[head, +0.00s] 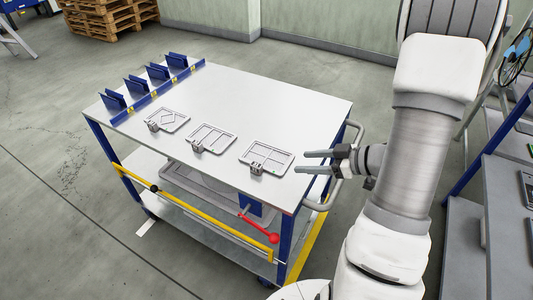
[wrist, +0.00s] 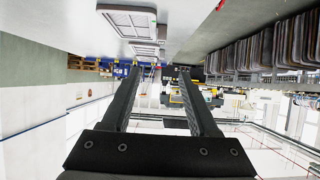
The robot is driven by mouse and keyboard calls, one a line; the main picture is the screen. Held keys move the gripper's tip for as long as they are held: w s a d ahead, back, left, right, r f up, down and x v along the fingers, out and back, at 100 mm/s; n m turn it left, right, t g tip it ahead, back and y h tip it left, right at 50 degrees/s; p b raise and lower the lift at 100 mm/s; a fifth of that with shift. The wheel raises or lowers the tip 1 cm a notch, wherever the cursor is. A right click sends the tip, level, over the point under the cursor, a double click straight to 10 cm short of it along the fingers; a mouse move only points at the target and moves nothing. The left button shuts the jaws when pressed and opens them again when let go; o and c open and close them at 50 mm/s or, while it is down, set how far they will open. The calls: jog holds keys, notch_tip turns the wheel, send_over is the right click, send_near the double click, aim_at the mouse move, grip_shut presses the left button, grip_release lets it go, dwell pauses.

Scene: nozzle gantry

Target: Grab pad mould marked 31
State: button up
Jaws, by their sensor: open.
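Three flat grey pad moulds lie in a row on the white cart top: a left mould (head: 167,119), a middle mould (head: 212,138) and a right mould (head: 267,157). Each has a small block with a tab at its front edge. The number markings are too small to read, so I cannot tell which is 31. My gripper (head: 306,161) is open and empty, just right of the right mould at the cart's right edge. In the wrist view my gripper's two fingers (wrist: 150,70) have nothing between them, and a mould (wrist: 130,22) shows at the top.
The cart top (head: 270,100) is clear behind the moulds. A blue rack (head: 155,85) with upright plates stands along its left edge. A grey handle (head: 345,165) runs along the right edge. A red-knobbed lever (head: 273,238) sits below the front. Shelving (head: 510,200) stands at right.

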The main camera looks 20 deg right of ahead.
jog(key=b, duration=0.2)
send_near(258, 165)
jog(key=x, duration=0.4)
jog(key=shift+w+a+r, duration=0.2)
jog(key=shift+r, duration=0.05)
jog(key=x, duration=0.2)
jog(key=b+x, duration=0.1)
jog(key=x, duration=0.1)
jog(key=shift+s+f, duration=0.1)
jog(key=shift+f, duration=0.4)
jog(key=shift+w+a+f, duration=0.1)
jog(key=shift+w+a, duration=0.1)
jog(key=shift+w, duration=0.05)
grip_shut()
dwell(0.3)
